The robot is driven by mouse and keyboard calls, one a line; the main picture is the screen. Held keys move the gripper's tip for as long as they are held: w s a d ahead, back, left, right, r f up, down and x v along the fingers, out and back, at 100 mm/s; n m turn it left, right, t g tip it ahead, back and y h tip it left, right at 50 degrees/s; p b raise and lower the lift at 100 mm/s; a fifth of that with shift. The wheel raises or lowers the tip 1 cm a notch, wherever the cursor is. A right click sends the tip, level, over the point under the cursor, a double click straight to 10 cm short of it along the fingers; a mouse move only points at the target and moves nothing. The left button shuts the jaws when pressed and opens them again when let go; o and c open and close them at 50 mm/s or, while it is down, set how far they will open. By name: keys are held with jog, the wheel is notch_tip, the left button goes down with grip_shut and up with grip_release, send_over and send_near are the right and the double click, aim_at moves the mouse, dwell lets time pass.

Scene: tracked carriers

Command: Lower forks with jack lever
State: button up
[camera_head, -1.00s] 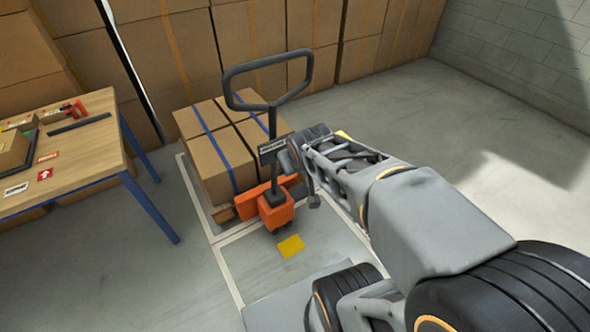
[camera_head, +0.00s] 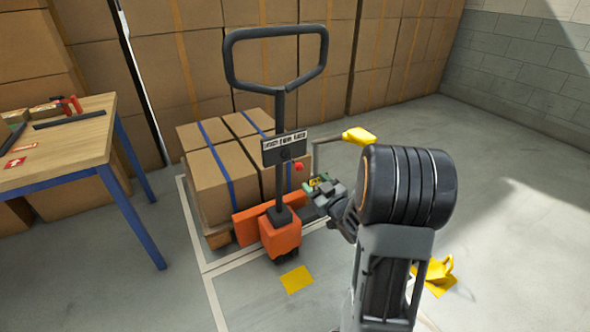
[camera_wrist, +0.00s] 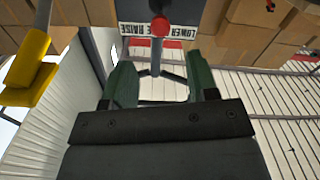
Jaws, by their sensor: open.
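The orange pallet jack (camera_head: 280,234) stands upright with its dark loop handle (camera_head: 276,32) raised. A sign plate (camera_head: 284,147) sits on its column, and the wrist view shows LOWER and RAISE on it. The jack lever's red knob (camera_head: 299,166) is just below the plate; in the wrist view the knob (camera_wrist: 160,27) is beyond the fingertips, roughly centred. My gripper (camera_head: 318,184) is right of the column and a little below the knob. In the wrist view its green fingers (camera_wrist: 160,72) are apart, with nothing held. The forks are hidden under the load.
Strapped cartons (camera_head: 220,170) rest on a pallet behind the jack. A wooden table (camera_head: 75,145) stands at left. A yellow piece on a bar (camera_head: 358,136) is right of the jack. Another yellow object (camera_head: 438,272) lies on the floor at right. Stacked boxes line the back.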

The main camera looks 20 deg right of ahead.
aim_at(296, 162)
jog(key=w, duration=0.4)
jog(key=w+a+b, duration=0.1)
jog(key=w, duration=0.7)
jog(key=shift+a, duration=0.2)
